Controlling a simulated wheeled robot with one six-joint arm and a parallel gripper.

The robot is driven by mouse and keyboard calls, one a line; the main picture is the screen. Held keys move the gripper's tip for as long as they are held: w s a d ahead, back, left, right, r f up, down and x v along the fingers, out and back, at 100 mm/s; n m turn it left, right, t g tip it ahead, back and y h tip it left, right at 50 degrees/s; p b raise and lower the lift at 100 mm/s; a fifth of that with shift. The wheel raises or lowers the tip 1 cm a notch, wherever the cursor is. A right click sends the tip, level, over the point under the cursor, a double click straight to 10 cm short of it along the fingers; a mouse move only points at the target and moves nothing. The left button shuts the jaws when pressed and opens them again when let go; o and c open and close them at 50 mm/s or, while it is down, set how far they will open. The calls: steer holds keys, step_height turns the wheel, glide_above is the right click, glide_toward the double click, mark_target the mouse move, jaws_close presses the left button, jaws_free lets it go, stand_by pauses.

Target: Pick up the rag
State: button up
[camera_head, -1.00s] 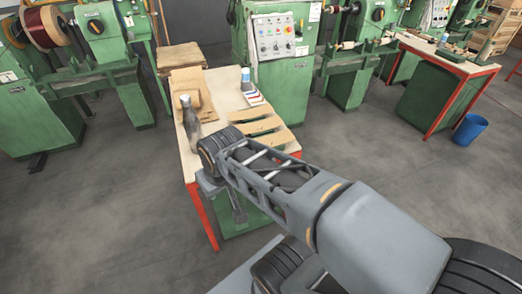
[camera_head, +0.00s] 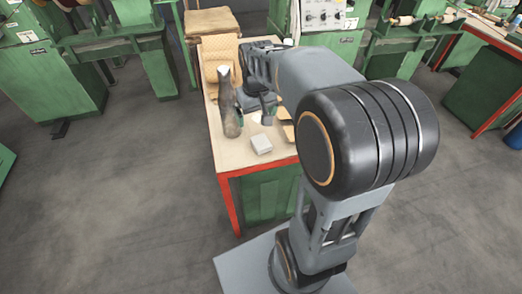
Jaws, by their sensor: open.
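A small whitish block-like thing (camera_head: 261,144) lies on the bench near its front edge; it may be the folded rag, but it is too small to be sure. My gripper (camera_head: 254,115) is open, with its fingers low over the bench, just behind the whitish thing and apart from it in the picture. My own arm hides the right part of the bench and part of the gripper.
A dark grey bottle (camera_head: 229,104) stands upright close to the left of my gripper. Tan quilted sheets (camera_head: 221,56) lie at the back left of the bench (camera_head: 236,153). Green machines (camera_head: 142,58) stand behind. The floor at left is clear.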

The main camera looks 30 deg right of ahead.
steer(key=w+d+f+g+b, duration=0.1)
steer(key=w+d+f+b, duration=0.15)
steer(key=w+f, duration=0.2)
glide_above(261, 141)
steer(key=f, duration=0.8)
steer(key=shift+a, duration=0.2)
steer(key=shift+s+d+f+b, duration=0.1)
steer(key=shift+f+b, duration=0.05)
steer(key=shift+f, duration=1.35)
steer(key=shift+d+f+b, duration=0.1)
steer(key=shift+f+b, duration=0.05)
steer(key=shift+f, duration=1.3)
steer(key=c, duration=1)
